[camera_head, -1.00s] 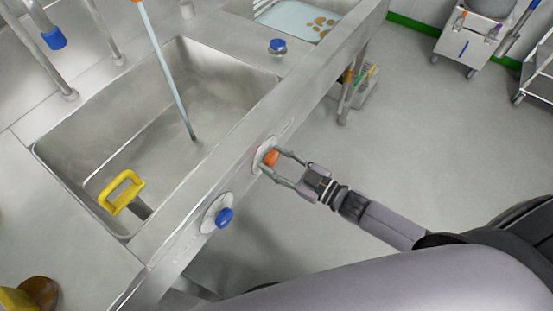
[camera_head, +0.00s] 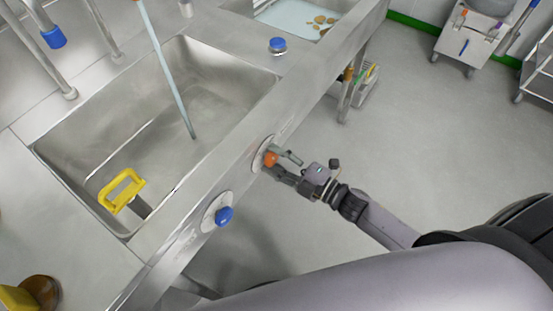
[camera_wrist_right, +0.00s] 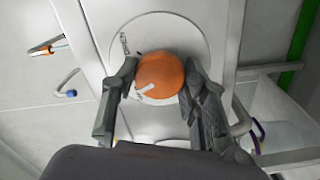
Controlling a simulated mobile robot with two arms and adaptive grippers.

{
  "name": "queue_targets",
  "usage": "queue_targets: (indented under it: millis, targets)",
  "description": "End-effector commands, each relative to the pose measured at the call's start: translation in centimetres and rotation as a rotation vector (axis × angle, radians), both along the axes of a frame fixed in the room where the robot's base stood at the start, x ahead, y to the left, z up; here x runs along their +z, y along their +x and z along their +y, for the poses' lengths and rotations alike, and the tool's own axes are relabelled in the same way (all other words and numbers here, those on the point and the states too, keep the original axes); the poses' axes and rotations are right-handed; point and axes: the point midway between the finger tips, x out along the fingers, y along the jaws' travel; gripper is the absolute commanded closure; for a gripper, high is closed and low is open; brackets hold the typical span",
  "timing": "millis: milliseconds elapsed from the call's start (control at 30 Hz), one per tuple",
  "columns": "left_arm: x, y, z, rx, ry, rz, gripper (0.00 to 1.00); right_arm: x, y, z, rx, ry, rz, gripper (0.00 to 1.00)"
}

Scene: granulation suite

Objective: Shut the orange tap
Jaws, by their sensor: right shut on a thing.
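The orange tap (camera_head: 270,159) is a round knob on a pale disc (camera_wrist_right: 150,38) on the sink's front panel. In the wrist view the orange tap (camera_wrist_right: 160,72) sits between both fingers, with a white pointer mark low on its left side. My right gripper (camera_head: 279,163) is shut on it, and the gripper looks rolled about its axis. A thin pale-blue stream (camera_head: 172,82) still runs from above down into the sink basin. My left gripper is not in view.
A blue knob (camera_head: 223,217) is on the same panel, nearer to me. Another blue knob (camera_head: 277,46) is farther along. A yellow-handled tool (camera_head: 121,190) lies in the sink (camera_head: 215,100).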

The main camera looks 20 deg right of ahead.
Motion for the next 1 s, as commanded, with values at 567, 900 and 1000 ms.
queue_targets:
  millis: [567,900,1000]
  targets:
    - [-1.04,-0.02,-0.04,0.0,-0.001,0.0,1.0,-0.1,-0.05,0.04,0.001,-0.279,-0.217,0.87]
    - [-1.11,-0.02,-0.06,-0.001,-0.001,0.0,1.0,-0.05,-0.05,0.03,0.0,-0.313,-0.243,0.87]
    - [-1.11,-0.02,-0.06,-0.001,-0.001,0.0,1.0,-0.06,-0.05,0.03,0.001,-0.313,-0.243,0.87]
